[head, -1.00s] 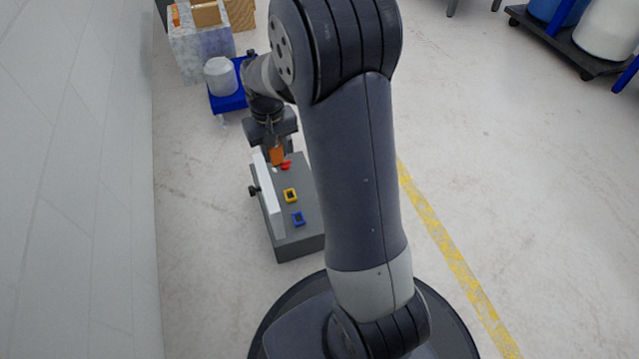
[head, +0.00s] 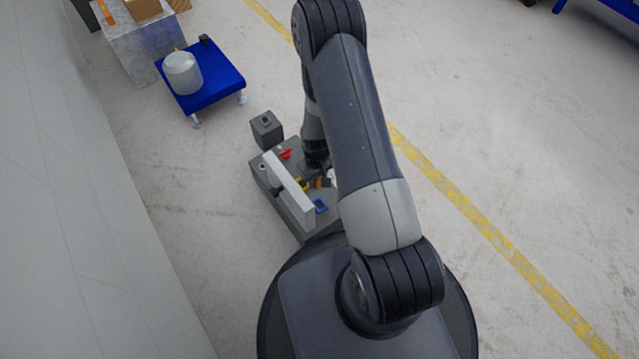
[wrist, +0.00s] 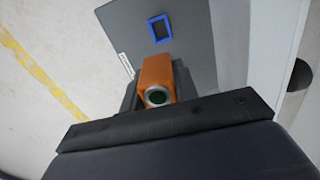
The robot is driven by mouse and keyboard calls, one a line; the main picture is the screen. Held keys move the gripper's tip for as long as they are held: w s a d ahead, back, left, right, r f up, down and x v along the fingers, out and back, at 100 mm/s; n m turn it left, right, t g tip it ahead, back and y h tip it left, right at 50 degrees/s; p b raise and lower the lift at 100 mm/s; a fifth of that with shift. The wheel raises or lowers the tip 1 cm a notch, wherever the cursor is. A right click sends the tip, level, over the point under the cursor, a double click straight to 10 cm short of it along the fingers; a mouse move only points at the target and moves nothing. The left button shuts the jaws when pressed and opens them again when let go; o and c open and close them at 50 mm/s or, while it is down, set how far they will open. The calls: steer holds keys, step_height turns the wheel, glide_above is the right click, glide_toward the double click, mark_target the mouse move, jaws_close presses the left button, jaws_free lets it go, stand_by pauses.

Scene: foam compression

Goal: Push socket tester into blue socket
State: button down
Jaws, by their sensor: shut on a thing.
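The blue socket (head: 320,205) is a blue-rimmed square on the grey box (head: 296,229), near its front end. It also shows in the wrist view (wrist: 160,29), just beyond the tester. The socket tester (wrist: 156,79) is an orange block with a round dark green end facing the camera. My gripper (wrist: 157,84) is shut on the tester, and the tester is apart from the blue socket in the picture. In the head view my gripper (head: 318,183) is over the middle of the box, partly hidden by my arm. The tester's tip is hidden in the wrist view.
A red piece (head: 285,154) is at the box's far end. A white upright panel (head: 288,183) runs along the box's left side. A small dark grey box (head: 266,130) stands behind it. A blue cart (head: 218,80) with a white canister (head: 183,73) is farther back.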

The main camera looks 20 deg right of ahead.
steer(key=shift+s+f+b, duration=0.35)
steer(key=shift+f+b, duration=0.05)
steer(key=shift+f, duration=0.8)
steer(key=shift+s+f+b, duration=0.3)
steer(key=shift+f+b, duration=0.1)
steer(key=shift+f, duration=0.8)
steer(key=shift+s+f+b, duration=0.35)
steer(key=shift+f+b, duration=0.05)
steer(key=shift+f, duration=0.8)
steer(key=shift+f+b, duration=0.85)
steer(key=shift+s+f+b, duration=0.15)
steer(key=shift+f+b, duration=0.9)
steer(key=shift+b, duration=0.05)
steer(key=c, duration=1)
jaws_free()
steer(key=shift+r, duration=0.15)
step_height(320, 180, up, 6)
steer(key=p, duration=0.4)
